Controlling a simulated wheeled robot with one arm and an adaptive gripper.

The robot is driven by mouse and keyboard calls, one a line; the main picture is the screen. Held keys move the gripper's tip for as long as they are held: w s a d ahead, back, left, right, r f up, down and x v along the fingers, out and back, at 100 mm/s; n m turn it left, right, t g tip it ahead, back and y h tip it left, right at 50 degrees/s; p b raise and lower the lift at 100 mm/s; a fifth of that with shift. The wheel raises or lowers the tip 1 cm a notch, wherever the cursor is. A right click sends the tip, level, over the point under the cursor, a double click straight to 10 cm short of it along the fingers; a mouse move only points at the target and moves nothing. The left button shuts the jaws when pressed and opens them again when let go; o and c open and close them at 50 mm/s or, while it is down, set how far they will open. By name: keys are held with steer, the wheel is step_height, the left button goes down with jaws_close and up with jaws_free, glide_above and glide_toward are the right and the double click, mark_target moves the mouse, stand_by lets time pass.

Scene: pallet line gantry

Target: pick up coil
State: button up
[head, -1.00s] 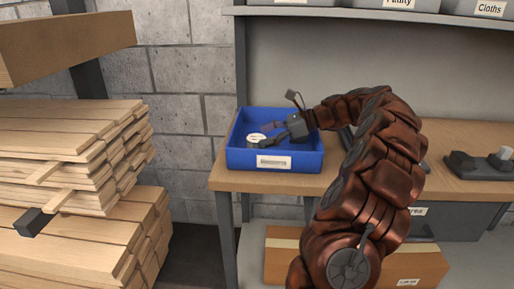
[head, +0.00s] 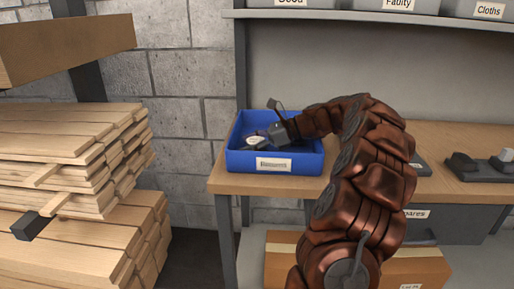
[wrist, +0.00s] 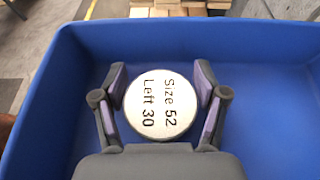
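The coil (wrist: 160,104) is a round, pale-topped piece marked "Size 52 Left 30". It sits inside the blue bin (wrist: 262,60), and in the head view it is a small pale disc (head: 256,140) partly hidden by my gripper. My gripper (wrist: 160,88) reaches down into the bin with its fingers spread, one on each side of the coil. The fingers are very close to the coil's sides; firm contact does not show. The coil's lower part is hidden.
The bin (head: 236,160) stands at the left end of a wooden bench (head: 460,185). Its walls surround my gripper. Stacked planks (head: 65,150) are at the left. A shelf with grey boxes (head: 400,5) is above, and a dark device (head: 480,167) sits at the right.

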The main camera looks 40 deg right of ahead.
steer(key=c, duration=1)
steer(key=shift+c, duration=0.5)
steer(key=shift+r, duration=0.15)
